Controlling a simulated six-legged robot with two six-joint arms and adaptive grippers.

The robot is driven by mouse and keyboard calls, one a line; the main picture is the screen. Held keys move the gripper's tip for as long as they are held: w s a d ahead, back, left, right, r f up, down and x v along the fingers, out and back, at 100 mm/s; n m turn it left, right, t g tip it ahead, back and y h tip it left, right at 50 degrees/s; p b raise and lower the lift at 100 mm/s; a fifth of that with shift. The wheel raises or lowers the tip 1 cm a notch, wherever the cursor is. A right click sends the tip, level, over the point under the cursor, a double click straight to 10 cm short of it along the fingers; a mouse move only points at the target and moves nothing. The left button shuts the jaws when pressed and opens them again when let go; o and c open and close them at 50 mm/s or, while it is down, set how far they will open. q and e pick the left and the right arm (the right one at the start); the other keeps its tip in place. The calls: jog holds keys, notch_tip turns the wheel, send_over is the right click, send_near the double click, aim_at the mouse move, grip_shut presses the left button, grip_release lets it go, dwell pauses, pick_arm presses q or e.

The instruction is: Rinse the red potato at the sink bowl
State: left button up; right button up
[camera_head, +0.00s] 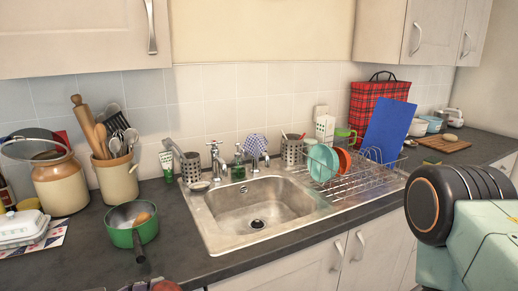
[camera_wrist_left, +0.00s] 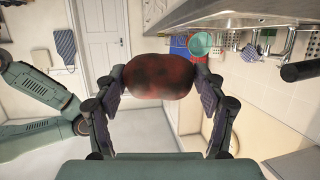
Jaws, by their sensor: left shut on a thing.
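The red potato (camera_wrist_left: 160,76) is dark red with blackish patches. It sits between the two fingers of my left gripper (camera_wrist_left: 160,88), which is shut on it. In the head view only a small part of the potato (camera_head: 166,286) shows at the bottom edge, left of and in front of the sink. The steel sink bowl (camera_head: 235,208) looks empty, with a dark drain in its floor. A chrome tap (camera_head: 215,157) stands at its back edge. My right gripper is outside both views; only part of my right arm shows at the right.
A green pan (camera_head: 122,236) with an orange-brown item inside stands left of the sink. A utensil crock (camera_head: 117,178) is behind it. A dish rack (camera_head: 352,184) with plates and a blue board (camera_head: 388,132) is right of the bowl. The counter in front of the sink is clear.

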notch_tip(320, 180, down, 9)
jog(key=b, duration=0.9)
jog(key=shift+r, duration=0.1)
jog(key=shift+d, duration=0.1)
dwell(1.4)
